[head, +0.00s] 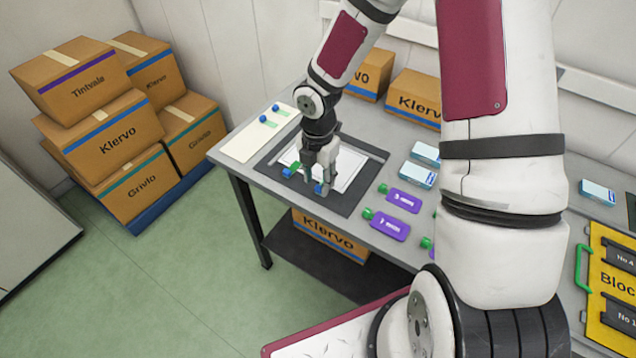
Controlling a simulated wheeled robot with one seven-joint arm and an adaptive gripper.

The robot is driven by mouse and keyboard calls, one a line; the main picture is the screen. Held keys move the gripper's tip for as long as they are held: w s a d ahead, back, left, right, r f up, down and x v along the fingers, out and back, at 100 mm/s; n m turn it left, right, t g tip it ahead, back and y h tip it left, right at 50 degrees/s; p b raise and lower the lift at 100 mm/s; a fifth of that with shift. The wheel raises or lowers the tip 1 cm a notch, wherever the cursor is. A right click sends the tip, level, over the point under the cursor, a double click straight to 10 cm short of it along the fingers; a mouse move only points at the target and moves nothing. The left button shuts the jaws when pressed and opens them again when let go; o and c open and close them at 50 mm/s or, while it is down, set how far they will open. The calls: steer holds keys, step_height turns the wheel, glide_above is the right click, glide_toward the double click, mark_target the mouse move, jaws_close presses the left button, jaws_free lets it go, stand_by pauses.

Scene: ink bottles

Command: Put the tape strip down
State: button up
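My gripper (319,182) points down over a white sheet (351,164) on a dark grey mat (345,204). A small blue piece (320,189) shows at its fingertips; I cannot tell whether it is the tape strip's end, or whether the fingers grip it. Another blue piece (287,172) with a bit of green (296,165) shows just left of the gripper. The fingers hide what lies between the two pieces. Green strips with blue ends (263,119) lie on a pale board (246,142) at the table's left end.
Purple-labelled bottles with green caps (390,226) lie right of the mat. Blue-and-white packs (417,175) lie behind them. Klervo cartons (414,99) stand at the back of the grey table (224,156). A yellow block board (608,290) is at far right. Stacked cartons (117,133) stand left.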

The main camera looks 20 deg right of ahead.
step_height(320, 180, up, 10)
step_height(320, 180, up, 9)
steer(key=m+t+h, duration=0.1)
steer(key=m+h, duration=0.1)
steer(key=m, duration=0.5)
glide_above(318, 188)
steer(key=s+d, duration=0.2)
steer(key=s, duration=0.2)
steer(key=s+a+r+m+t+y, duration=0.2)
steer(key=s+r+m+t, duration=0.2)
steer(key=s+r+m, duration=1.1)
steer(key=s+m+p, duration=0.1)
steer(key=s+m, duration=0.1)
steer(key=m, duration=0.1)
